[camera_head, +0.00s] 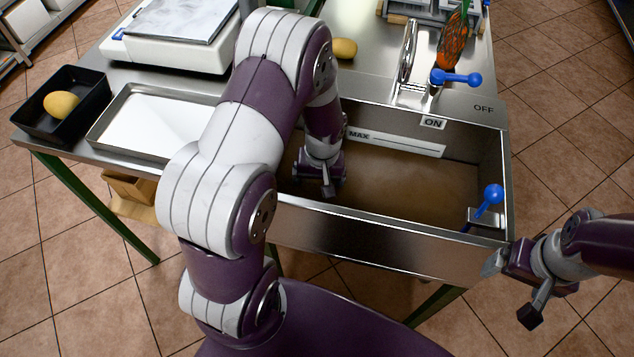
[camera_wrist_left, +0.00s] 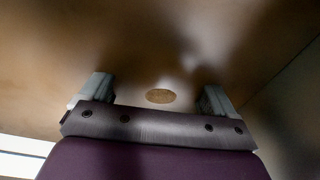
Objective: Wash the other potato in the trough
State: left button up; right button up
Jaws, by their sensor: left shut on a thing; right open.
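The trough (camera_head: 385,235) is a steel basin of murky brown water with a MAX mark on its inner wall. My left gripper (camera_head: 318,188) reaches down into its left part. In the left wrist view its fingers stand apart on either side of a small brown oval (camera_wrist_left: 160,96), seemingly the top of a potato; the rest is hidden in the water. A yellow potato (camera_head: 61,104) lies in the black tray (camera_head: 88,108) at the far left. Another potato (camera_head: 344,48) lies on the counter behind my left arm. My right gripper (camera_head: 512,290) is open and empty, outside the trough's right front corner.
A tap (camera_head: 408,55) with a blue lever (camera_head: 456,78) stands behind the trough, by ON and OFF labels. Another blue-knobbed lever (camera_head: 490,197) is at the trough's right end. A white-bottomed steel tray (camera_head: 150,122) and a scale (camera_head: 175,45) stand at left.

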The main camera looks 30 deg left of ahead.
pick_arm(q)
jog(key=d, duration=0.2)
jog(key=w+d, duration=0.1)
jog(key=d, duration=0.4)
jog(key=shift+w, duration=0.35)
jog(key=shift+a, duration=0.1)
jog(key=a, duration=0.2)
jog(key=s+a+p, duration=0.1)
jog(key=a, duration=0.1)
jog(key=a+p, duration=0.1)
jog(key=a, duration=0.1)
jog(key=shift+s+r, duration=0.1)
jog(key=shift+s, duration=0.15)
jog(key=shift+s+a, duration=0.1)
jog(key=shift+a, duration=0.35)
jog(key=d, duration=0.2)
jog(key=w+d, duration=0.1)
jog(key=d, duration=0.4)
jog(key=shift+w, duration=0.35)
